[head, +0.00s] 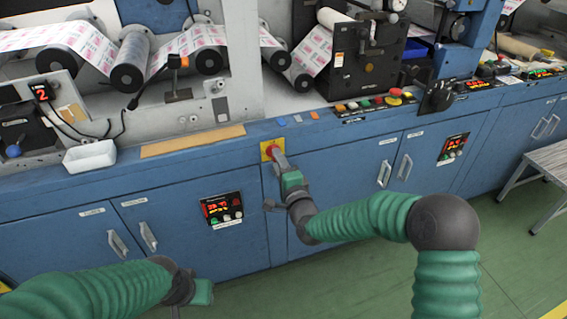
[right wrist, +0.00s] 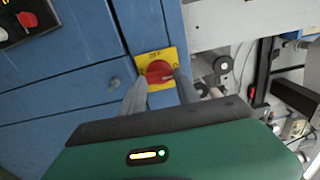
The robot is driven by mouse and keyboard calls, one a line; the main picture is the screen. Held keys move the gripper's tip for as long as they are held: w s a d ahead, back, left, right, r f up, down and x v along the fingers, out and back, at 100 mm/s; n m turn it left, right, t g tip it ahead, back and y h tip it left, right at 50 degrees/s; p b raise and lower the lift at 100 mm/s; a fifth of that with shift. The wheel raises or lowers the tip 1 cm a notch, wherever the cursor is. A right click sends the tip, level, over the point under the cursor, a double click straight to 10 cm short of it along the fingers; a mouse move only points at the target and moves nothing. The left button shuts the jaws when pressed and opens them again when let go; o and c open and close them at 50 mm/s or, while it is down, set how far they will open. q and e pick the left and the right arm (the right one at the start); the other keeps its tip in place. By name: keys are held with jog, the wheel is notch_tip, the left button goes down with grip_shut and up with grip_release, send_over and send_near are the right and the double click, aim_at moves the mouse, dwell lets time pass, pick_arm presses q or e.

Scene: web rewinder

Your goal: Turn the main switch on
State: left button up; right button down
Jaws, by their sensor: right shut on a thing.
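The main switch is a red rotary knob on a yellow plate, set in the blue cabinet front; in the head view the yellow plate (head: 267,151) shows partly behind my right gripper. In the right wrist view the red knob (right wrist: 158,73) sits between the two grey fingers, on the yellow plate (right wrist: 147,57). My right gripper (head: 279,156) is at the switch, shut on the knob. It also shows in the right wrist view (right wrist: 160,84). My left gripper (head: 190,290) hangs low at the bottom left, away from the switch; its fingers are not clear.
Blue cabinets with door handles (head: 148,236) run along the machine. A small red display panel (head: 222,209) is left of the switch. A white tray (head: 90,156) and coloured push buttons (head: 378,101) are on the ledge. A metal step (head: 548,165) stands at right. Green floor (head: 500,260) is clear.

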jog(key=c, duration=0.7)
grip_release()
jog(key=shift+w+a+r, duration=0.1)
jog(key=shift+w+r, duration=0.05)
jog(key=shift+r, duration=0.3)
jog(key=shift+w+a+r, duration=0.1)
jog(key=shift+w+r, duration=0.05)
jog(key=shift+r, duration=0.3)
pick_arm(q)
jog(key=r+p, duration=0.1)
jog(key=w+a+r+p, duration=0.1)
jog(key=p, duration=0.1)
jog(key=r+p, duration=0.1)
jog(key=shift+w+a, duration=0.25)
jog(key=shift+w, duration=0.1)
pick_arm(e)
jog(key=v, duration=0.5)
jog(key=f+v, duration=0.1)
jog(key=v, duration=1.1)
jog(key=shift+s+f, duration=0.2)
jog(key=shift+f, duration=0.2)
pick_arm(q)
jog(key=shift+d, duration=0.2)
pick_arm(e)
jog(key=shift+d, duration=0.25)
